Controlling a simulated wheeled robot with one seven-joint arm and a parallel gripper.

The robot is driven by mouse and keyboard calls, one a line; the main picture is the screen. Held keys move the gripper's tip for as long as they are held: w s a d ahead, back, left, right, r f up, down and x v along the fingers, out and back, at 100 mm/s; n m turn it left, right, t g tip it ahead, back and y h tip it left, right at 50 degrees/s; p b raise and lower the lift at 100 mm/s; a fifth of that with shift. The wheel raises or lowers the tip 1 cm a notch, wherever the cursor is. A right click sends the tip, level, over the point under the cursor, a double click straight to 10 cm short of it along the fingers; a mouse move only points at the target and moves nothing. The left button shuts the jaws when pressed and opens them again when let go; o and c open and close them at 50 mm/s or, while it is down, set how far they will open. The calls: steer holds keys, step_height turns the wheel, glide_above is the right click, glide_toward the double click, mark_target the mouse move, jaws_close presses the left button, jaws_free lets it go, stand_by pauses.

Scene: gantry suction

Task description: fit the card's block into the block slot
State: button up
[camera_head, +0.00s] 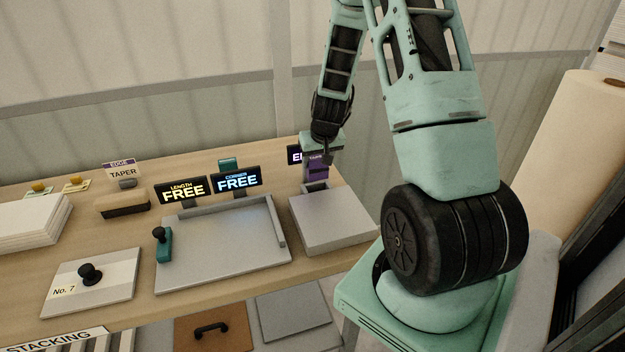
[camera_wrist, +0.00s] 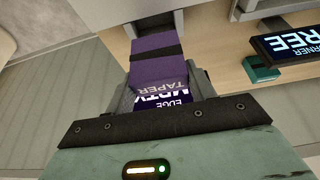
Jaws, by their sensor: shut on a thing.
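My gripper (camera_head: 318,152) is shut on a purple block (camera_head: 317,170) with a dark band. The block also shows between my fingers in the wrist view (camera_wrist: 155,68), with the word TAPER on it. In the head view it hangs upright over the back of a grey box (camera_head: 330,222), by a dark opening (camera_head: 315,188) in the box top that looks like the slot. I cannot tell whether the block's lower end has entered it. A card (camera_head: 123,171) reading EDGE TAPER stands at the back left of the bench.
Displays reading LENGTH FREE (camera_head: 181,190) and CORNER FREE (camera_head: 237,180) stand behind a grey tray (camera_head: 225,250). A third display (camera_head: 293,155) is mostly hidden by my gripper. A tan-and-dark block (camera_head: 122,205), a No. 7 plate with black knob (camera_head: 75,285) and white stacked sheets (camera_head: 30,222) lie left.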

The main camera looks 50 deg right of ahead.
mark_target(317, 177)
steer(key=shift+f+p, duration=0.5)
steer(key=shift+f, duration=2.65)
steer(key=shift+f, duration=0.1)
steer(key=o, duration=1.1)
steer(key=shift+c, duration=0.2)
